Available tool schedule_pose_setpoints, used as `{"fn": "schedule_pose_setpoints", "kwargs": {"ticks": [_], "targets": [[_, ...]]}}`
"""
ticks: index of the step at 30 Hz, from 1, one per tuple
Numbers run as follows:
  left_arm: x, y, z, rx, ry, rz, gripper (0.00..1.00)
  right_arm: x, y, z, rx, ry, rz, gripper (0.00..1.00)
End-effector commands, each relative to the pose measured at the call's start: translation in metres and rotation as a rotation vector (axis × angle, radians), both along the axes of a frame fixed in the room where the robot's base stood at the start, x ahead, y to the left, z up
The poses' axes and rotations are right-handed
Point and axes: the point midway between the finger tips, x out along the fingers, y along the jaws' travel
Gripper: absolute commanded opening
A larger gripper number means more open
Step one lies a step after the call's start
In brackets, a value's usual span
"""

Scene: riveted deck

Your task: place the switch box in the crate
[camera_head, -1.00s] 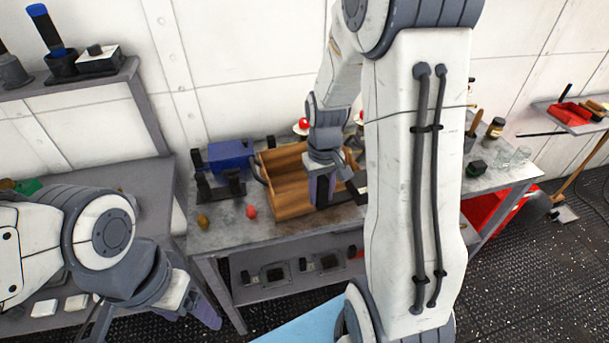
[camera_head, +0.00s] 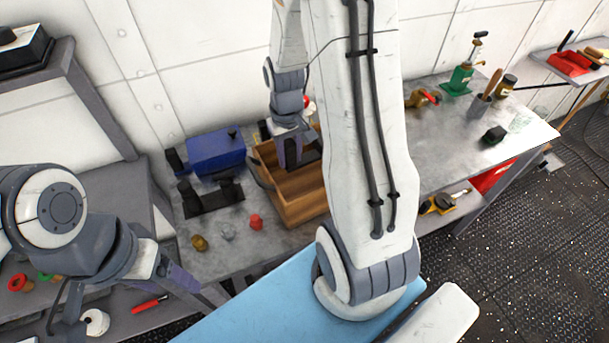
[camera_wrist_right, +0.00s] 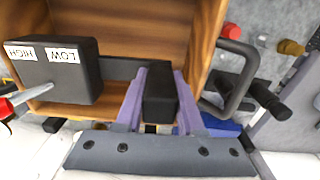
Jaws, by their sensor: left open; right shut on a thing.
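The switch box (camera_wrist_right: 75,75) is dark, with HIGH and LOW labels and a red-tipped lever at its left in the right wrist view. My right gripper (camera_wrist_right: 162,100) is shut on its black block-shaped part. In the head view this gripper (camera_head: 293,158) is over the wooden crate (camera_head: 300,208), and the box is mostly hidden by the gripper and arm. The crate also shows beneath the box in the right wrist view (camera_wrist_right: 205,40). I cannot tell whether the box touches the crate floor. My left gripper (camera_head: 125,298) is open and empty at lower left, away from the crate.
A blue machine (camera_head: 215,152) and a black bracket (camera_head: 210,197) stand left of the crate. A red knob (camera_head: 256,222) and a brass knob (camera_head: 199,243) lie in front. The bench's right part has clear room.

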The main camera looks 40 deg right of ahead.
Motion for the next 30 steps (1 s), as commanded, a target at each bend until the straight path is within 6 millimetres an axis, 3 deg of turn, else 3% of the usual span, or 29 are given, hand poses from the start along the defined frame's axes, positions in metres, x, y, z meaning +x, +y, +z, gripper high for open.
{"fn": "schedule_pose_setpoints", "kwargs": {"ticks": [6, 18, 30], "targets": [[0.0, 0.0, 0.005, 0.0, 0.0, 0.0, 0.72, -0.002, 0.0, -0.039, 0.002, 0.006, -0.001, 0.0], [0.0, 0.0, 0.01, 0.0, 0.0, 0.001, 0.72, 0.0, 0.001, -0.086, 0.001, 0.004, 0.002, 0.0], [0.0, 0.0, 0.009, 0.0, 0.0, 0.001, 0.72, 0.001, 0.001, -0.096, 0.0, -0.001, 0.003, 0.0]]}}
